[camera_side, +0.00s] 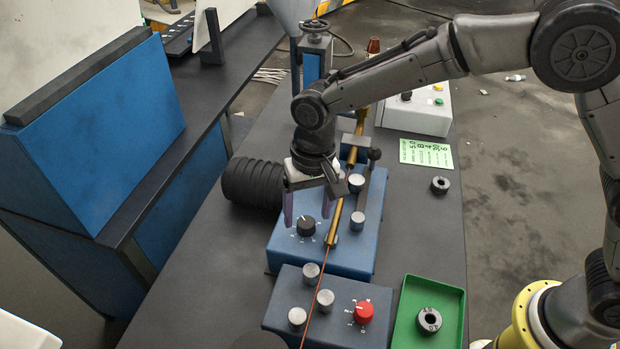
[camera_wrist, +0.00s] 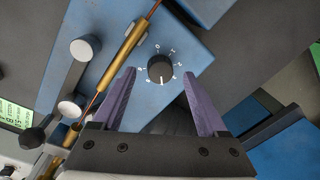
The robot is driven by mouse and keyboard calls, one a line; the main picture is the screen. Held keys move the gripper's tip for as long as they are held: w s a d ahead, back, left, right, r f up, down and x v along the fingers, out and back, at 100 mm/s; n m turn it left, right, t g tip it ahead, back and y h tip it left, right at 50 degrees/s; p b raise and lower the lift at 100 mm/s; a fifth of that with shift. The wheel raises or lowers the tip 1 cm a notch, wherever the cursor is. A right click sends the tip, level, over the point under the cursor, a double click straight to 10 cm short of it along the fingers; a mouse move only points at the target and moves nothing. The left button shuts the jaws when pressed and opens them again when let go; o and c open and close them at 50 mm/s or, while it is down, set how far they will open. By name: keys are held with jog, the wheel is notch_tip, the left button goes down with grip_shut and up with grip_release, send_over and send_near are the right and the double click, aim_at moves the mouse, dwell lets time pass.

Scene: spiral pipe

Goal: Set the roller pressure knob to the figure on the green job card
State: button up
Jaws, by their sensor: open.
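A black knob (camera_side: 306,226) with a white pointer line and a printed scale sits on the blue machine block (camera_side: 352,262). In the wrist view the black knob (camera_wrist: 160,69) lies ahead of and between the fingertips, its pointer toward the bottom of the picture. My gripper (camera_side: 308,218) is open and empty, with purple fingers above the black knob; it also shows in the wrist view (camera_wrist: 160,85). A red knob (camera_side: 363,312) with its own scale is on the nearer blue box. The green job card (camera_side: 425,152) lies on the bench, its writing too small to read surely.
A brass tube (camera_side: 335,222) with a copper-coloured rod crosses the block close to the black knob. Grey rollers (camera_side: 325,299) stand on the nearer box. A green tray (camera_side: 458,318) holds a dark ring. A black coil (camera_side: 252,183) lies left of the block.

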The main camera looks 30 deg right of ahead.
aim_at(312, 220)
notch_tip(312, 220, up, 12)
jog(key=shift+d, duration=0.4)
jog(key=s+d+r+m+t, duration=0.1)
jog(key=s+d+r+t, duration=0.1)
jog(key=s+d+r, duration=0.5)
jog(key=d+r+m+t, duration=0.2)
jog(key=d+r, duration=0.3)
jog(key=d, duration=0.6)
jog(key=s+d+f+n, duration=0.1)
jog(key=s+d+f, duration=0.2)
jog(key=s, duration=0.2)
jog(key=s+d+f+n+t, duration=0.1)
jog(key=s+d+f+n, duration=0.1)
jog(key=s, duration=0.3)
jog(key=s+d+f+n, duration=0.2)
jog(key=s+d+f, duration=0.1)
jog(key=s, duration=0.3)
jog(key=shift+d+f+h, duration=0.35)
jog(key=shift+f+h, duration=0.05)
jog(key=shift+f, duration=0.1)
jog(key=shift+s, duration=0.1)
